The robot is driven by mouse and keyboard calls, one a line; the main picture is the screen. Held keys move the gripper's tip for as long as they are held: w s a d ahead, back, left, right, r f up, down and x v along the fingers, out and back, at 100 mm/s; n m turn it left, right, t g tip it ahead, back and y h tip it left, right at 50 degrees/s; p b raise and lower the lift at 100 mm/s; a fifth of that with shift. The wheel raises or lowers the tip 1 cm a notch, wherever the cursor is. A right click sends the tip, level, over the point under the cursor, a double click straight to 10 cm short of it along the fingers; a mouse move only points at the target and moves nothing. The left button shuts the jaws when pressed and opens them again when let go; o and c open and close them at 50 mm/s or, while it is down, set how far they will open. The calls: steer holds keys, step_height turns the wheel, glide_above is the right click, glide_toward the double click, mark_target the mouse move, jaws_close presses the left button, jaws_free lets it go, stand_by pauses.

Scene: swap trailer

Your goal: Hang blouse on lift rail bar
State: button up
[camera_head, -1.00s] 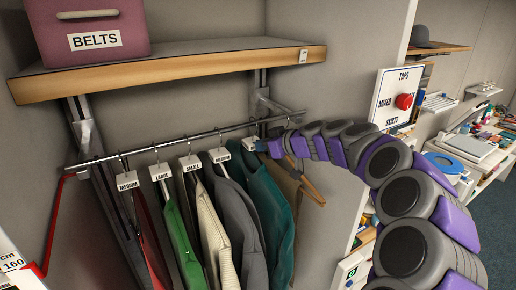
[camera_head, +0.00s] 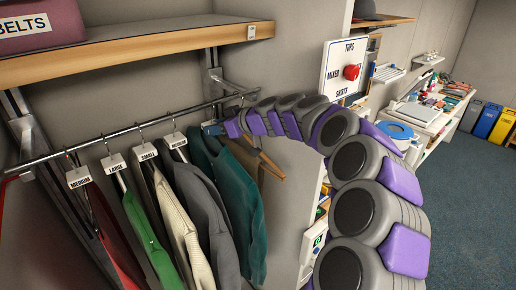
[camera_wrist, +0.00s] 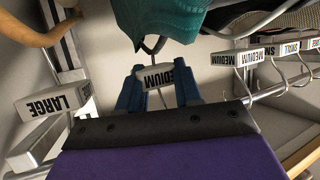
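A teal blouse (camera_head: 240,190) hangs at the right end of the row of clothes, below the rail bar (camera_head: 105,137). It also shows at the top of the wrist view (camera_wrist: 165,18). My gripper (camera_head: 211,129) is close to the bar near its right bracket. In the wrist view its blue fingers (camera_wrist: 158,88) are on both sides of a white MEDIUM tag (camera_wrist: 152,75) on the blouse hanger's metal neck, shut on it. The hook's end is hidden behind my gripper, so I cannot tell whether it rests on the bar.
Several tagged garments, including a grey one (camera_head: 205,215) and a green one (camera_head: 150,235), hang left of the blouse. A wooden hanger (camera_head: 270,165) is just right of it. A wooden shelf (camera_head: 130,52) is above the bar. A TOPS/MIXED/SKIRTS sign (camera_head: 344,68) stands right of it.

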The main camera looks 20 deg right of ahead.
steer(key=shift+s+d+r+p, duration=0.15)
steer(key=shift+s+r+p, duration=0.1)
steer(key=shift+r+p, duration=0.5)
steer(key=shift+s+d+r+p, duration=0.1)
steer(key=shift+s+r+p, duration=0.25)
steer(key=shift+p, duration=0.7)
steer(key=shift+s+d+r, duration=0.1)
steer(key=shift+s, duration=0.15)
steer(key=shift+s+d+b, duration=2.15)
steer(key=shift+s+b, duration=2.3)
steer(key=shift+s, duration=2.25)
steer(key=shift+s+d+b, duration=2.15)
steer(key=shift+s+b, duration=2.25)
steer(key=shift+s, duration=2.25)
steer(key=s+a+f+m+g+h+b, duration=0.1)
steer(key=s+a+f+g+h, duration=0.2)
steer(key=a+f, duration=0.55)
steer(key=s+a+f+m+g+b, duration=0.15)
steer(key=s+a+f+g, duration=0.35)
steer(key=f, duration=0.6)
steer(key=s+d+f+m+g+h+b, duration=0.1)
steer(key=s+f+m+g+h, duration=0.1)
steer(key=s+f, duration=0.5)
steer(key=s+d+f+m+g+h+b, duration=0.1)
steer(key=s+d+f+m+g+h, duration=0.1)
steer(key=s+f, duration=0.5)
step_height(320, 180, down, 3)
steer(key=shift+s+m+h, duration=0.4)
steer(key=shift+m+h, duration=0.45)
steer(key=shift+h, duration=0.05)
